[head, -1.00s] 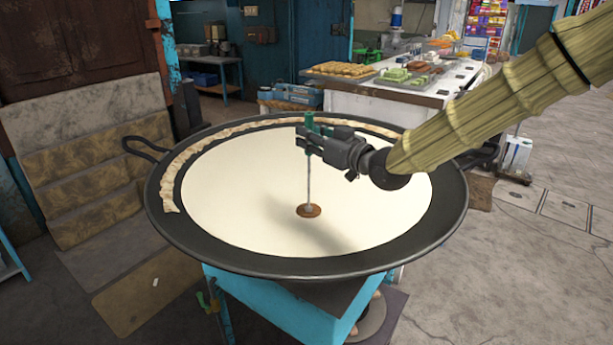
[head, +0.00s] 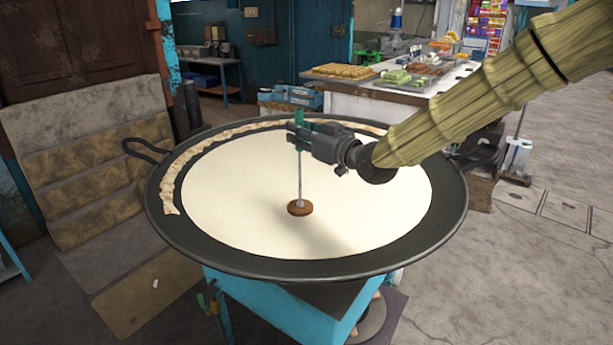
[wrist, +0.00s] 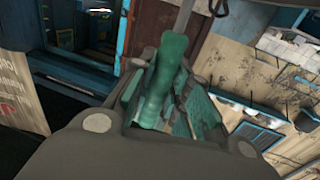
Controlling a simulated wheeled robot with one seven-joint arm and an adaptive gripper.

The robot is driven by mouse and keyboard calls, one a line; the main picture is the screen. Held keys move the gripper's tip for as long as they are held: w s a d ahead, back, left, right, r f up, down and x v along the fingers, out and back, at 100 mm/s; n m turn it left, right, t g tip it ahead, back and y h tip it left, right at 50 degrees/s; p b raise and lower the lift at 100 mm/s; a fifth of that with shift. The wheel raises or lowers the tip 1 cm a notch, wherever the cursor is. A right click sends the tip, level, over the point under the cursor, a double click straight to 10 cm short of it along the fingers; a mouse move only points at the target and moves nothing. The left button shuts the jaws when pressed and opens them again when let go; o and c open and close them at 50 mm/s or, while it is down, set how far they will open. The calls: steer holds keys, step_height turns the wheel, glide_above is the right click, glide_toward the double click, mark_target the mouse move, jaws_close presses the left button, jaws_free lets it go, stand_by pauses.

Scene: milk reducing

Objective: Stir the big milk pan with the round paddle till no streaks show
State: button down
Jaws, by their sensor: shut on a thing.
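The big black pan (head: 190,243) holds a wide pool of cream-white milk (head: 370,200) with an even surface and no streaks that I can make out. My gripper (head: 298,134) is above the milk, left of the pan's middle, shut on the green handle of the paddle (head: 299,180). The paddle's thin rod hangs nearly upright. Its round brown disc (head: 299,208) is at the milk's surface, with its top showing. In the wrist view the green handle (wrist: 163,85) lies between the gripper's fingers; the disc is out of that view.
A crust of dried cream (head: 190,162) lines the pan's back and left rim. The pan rests on a blue stand (head: 265,300). A loop handle (head: 145,148) juts out left. A counter with food trays (head: 410,82) stands behind.

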mark_target(300, 109)
steer(key=shift+r+p, duration=2)
steer(key=shift+r, duration=1.9)
steer(key=shift+r+p, duration=1)
steer(key=shift+r, duration=0.7)
